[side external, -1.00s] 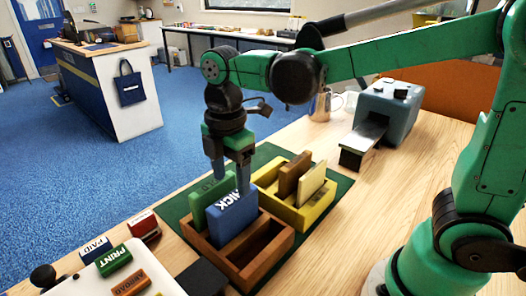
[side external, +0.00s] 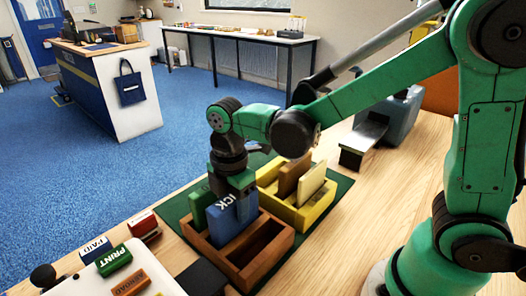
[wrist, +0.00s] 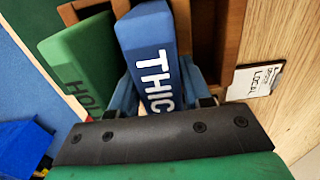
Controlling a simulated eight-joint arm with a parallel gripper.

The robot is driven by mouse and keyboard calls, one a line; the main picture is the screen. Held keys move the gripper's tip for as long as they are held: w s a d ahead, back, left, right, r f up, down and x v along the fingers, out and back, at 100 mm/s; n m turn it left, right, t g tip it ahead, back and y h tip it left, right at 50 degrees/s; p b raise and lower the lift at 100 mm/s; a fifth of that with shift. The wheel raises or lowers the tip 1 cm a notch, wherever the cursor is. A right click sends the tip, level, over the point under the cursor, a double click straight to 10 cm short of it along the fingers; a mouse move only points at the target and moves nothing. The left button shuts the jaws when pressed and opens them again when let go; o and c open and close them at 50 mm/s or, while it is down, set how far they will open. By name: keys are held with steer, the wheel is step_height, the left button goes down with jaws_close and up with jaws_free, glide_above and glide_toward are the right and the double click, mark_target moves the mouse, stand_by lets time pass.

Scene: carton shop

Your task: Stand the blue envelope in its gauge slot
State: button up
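The blue envelope (side external: 228,222), a thick slab lettered THICK, stands in a compartment of the wooden rack (side external: 281,246), beside a green slab (side external: 196,206). In the wrist view the blue envelope (wrist: 150,50) lies between my fingers. My gripper (wrist: 168,100) is lowered over it, one finger on each side, with narrow gaps that make it look open. In the side view my gripper (side external: 233,192) is low over its top, and the fingertips are hidden. The lower part of the envelope is hidden by the rack.
A yellow rack (side external: 293,213) with a brown and a cream slab stands close behind. Both racks are on a green mat (side external: 338,188). Stamps such as PAID and PRINT (side external: 113,261) lie at the front left. A LOCAL card (wrist: 255,80) lies right of the wooden rack.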

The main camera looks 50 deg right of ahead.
jaws_close()
steer(key=shift+r, duration=2.4)
steer(key=shift+r, duration=0.2)
step_height(320, 180, up, 7)
steer(key=w+d, duration=0.2)
steer(key=d, duration=0.6)
steer(key=w+d, duration=0.2)
steer(key=d, duration=0.6)
step_height(320, 180, down, 7)
steer(key=shift+s, duration=0.25)
